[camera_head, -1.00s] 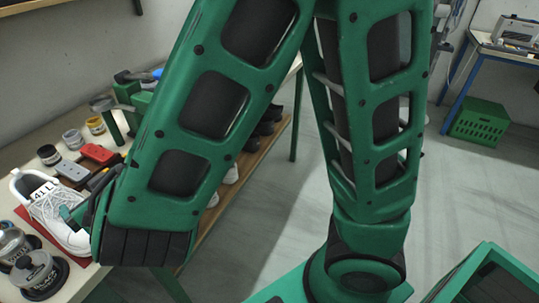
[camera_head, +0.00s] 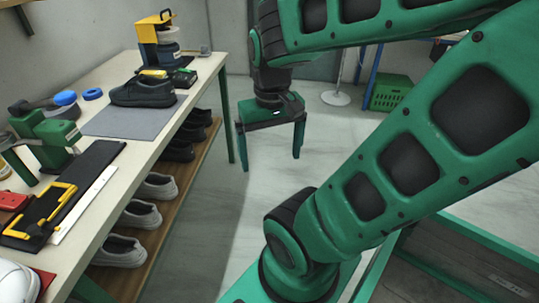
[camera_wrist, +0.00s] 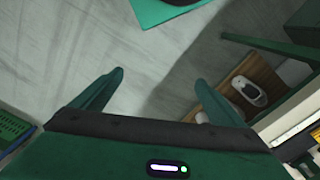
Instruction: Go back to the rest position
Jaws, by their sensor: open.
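My gripper (camera_head: 270,150) hangs in the air to the right of the workbench (camera_head: 112,200), pointing down, with its two fingers apart and nothing between them. In the wrist view the gripper (camera_wrist: 150,92) shows spread fingers over bare grey floor. My green arm crosses the upper right of the head view and covers part of the room behind it.
A black shoe (camera_head: 143,92) stands on a grey mat (camera_head: 125,122) on the bench. A white shoe (camera_head: 18,282) shows at the lower left. A shelf (camera_head: 165,215) below holds several shoes. A green crate (camera_head: 390,92) stands at the back. Floor (camera_head: 225,215) beside the bench is clear.

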